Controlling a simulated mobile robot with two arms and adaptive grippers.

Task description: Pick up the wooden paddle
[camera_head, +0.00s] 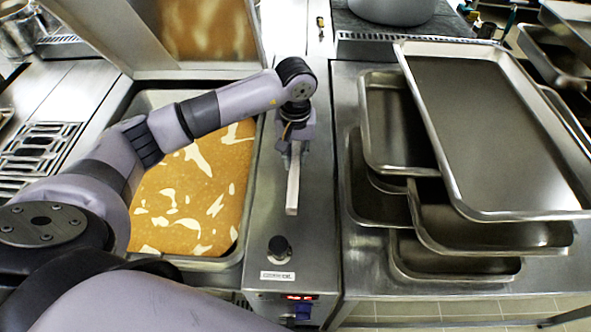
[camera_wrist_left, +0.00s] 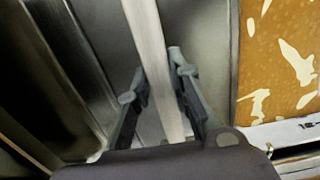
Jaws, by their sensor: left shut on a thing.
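The wooden paddle (camera_head: 293,183) is a pale, narrow strip over the steel counter between the pan and the stacked trays. In the head view its near end points toward the control knob. My left gripper (camera_head: 291,150) reaches it from above and is shut on it. In the left wrist view the paddle (camera_wrist_left: 150,50) runs between the two fingers of the gripper (camera_wrist_left: 155,85), which close in on it from both sides. I cannot tell whether the paddle touches the counter. My right gripper does not show.
A square pan of orange food with pale patches (camera_head: 190,190) lies left of the paddle, under my left arm. Stacked metal trays (camera_head: 480,215) fill the counter at right. A black knob (camera_head: 280,247) stands near the front edge. A raised lid (camera_head: 165,65) stands behind the pan.

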